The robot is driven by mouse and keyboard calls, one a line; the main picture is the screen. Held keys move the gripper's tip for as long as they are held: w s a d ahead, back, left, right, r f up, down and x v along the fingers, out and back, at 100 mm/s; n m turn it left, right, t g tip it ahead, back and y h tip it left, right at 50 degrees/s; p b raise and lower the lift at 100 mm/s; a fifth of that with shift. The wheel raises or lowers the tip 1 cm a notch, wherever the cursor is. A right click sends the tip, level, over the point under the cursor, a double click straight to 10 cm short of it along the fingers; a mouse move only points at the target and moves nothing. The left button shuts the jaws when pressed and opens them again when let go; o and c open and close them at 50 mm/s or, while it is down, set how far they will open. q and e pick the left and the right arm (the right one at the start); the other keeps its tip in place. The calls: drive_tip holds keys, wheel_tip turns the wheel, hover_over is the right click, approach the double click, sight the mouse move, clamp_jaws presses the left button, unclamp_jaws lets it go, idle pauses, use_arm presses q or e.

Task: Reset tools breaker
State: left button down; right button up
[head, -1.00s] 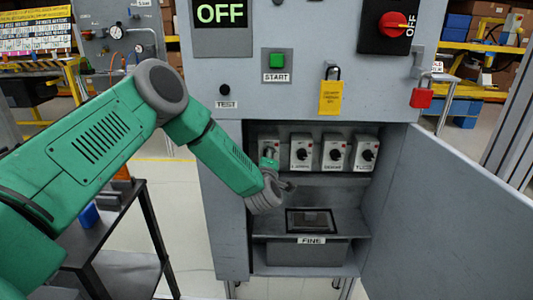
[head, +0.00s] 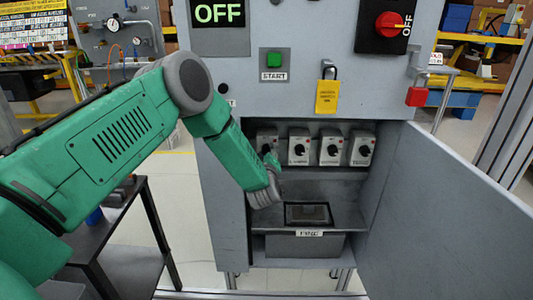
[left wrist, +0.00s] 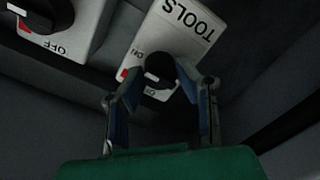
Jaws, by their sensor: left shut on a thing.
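The tools breaker (head: 266,137) is the leftmost in a row of grey breakers inside the open cabinet, partly hidden by my gripper. In the left wrist view it reads TOOLS upside down (left wrist: 186,22), with ON and OFF marks and a red patch by its black knob (left wrist: 160,68). My left gripper (head: 271,158) reaches up to this breaker from below. Its two fingers (left wrist: 157,78) lie on either side of the knob and are shut on it. The knob's exact setting is hard to read. My right gripper is not in view.
Another breaker (left wrist: 50,22) stands beside it, its knob near OFF. The cabinet door (head: 450,200) is open to the right. A shelf with a dark inset (head: 308,214) lies below the breakers. The display above reads OFF (head: 218,14). A dark cart (head: 125,265) stands left.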

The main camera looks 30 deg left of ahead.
use_arm(q)
drive_tip(key=shift+s+d+f, duration=0.1)
drive_tip(key=shift+d+f, duration=0.05)
drive_tip(key=shift+f, duration=0.2)
drive_tip(key=c, duration=1.2)
unclamp_jaws()
drive_tip(key=shift+r, duration=0.1)
drive_tip(key=v, duration=1.1)
drive_tip(key=shift+s+d, duration=0.15)
drive_tip(key=shift+s, duration=0.15)
